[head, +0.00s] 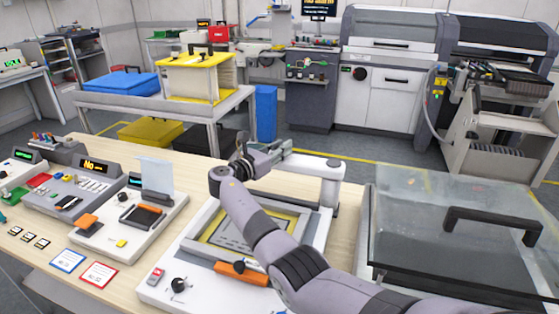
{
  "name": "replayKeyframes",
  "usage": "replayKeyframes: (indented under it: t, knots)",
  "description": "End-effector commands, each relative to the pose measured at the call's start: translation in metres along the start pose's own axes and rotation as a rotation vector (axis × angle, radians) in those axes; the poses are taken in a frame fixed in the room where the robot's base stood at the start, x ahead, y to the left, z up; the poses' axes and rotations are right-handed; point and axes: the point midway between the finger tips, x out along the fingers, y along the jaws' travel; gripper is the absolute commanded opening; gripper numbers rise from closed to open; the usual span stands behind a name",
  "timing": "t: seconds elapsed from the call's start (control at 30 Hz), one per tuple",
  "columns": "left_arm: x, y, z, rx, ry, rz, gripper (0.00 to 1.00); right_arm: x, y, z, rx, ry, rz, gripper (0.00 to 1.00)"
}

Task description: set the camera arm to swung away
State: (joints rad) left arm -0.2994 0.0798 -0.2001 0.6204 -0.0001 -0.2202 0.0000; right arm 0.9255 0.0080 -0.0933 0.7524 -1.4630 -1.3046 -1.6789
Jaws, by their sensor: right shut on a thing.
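The camera arm (312,164) is a white horizontal beam on a round white post at the back right corner of a white fixture (158,287). It reaches left from the post, over the back of the fixture. My right arm crosses the fixture from the lower right. My right gripper (247,160) is at the beam's left end and shut on the camera arm. The fingers and the exact grip point are partly hidden by my own wrist. A framed plate with a yellow border (215,228) lies in the fixture. My left gripper is out of view.
A clear-lidded box with a black handle (492,222) stands close on the right. A white device with an upright pale panel (157,172) and a grey control panel (60,198) stand on the left. Behind the bench is a trolley with a yellow-framed box (196,75).

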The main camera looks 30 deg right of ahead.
Motion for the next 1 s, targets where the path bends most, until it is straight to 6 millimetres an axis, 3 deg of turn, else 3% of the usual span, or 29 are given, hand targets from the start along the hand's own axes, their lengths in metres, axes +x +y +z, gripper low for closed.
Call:
replayKeyframes:
  t: [0.13,0.57,0.6,0.87,1.0]
  knots:
    - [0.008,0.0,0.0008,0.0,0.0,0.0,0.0,0.0014,0.0009,-0.0008,0.0,0.0,-0.02,0.0]
    - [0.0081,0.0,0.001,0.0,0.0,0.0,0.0,0.0024,0.0008,0.0014,0.002,-0.001,-0.027,0.0]
    - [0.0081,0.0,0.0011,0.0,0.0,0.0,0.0,0.0024,0.0008,0.0015,0.002,-0.001,-0.027,0.23]
    - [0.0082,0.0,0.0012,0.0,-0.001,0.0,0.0,0.0019,0.0007,0.0006,0.001,0.0,-0.027,0.4]
    - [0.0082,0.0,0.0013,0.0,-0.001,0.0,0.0,0.0017,0.0007,0.0002,0.0,0.0,-0.027,0.4]
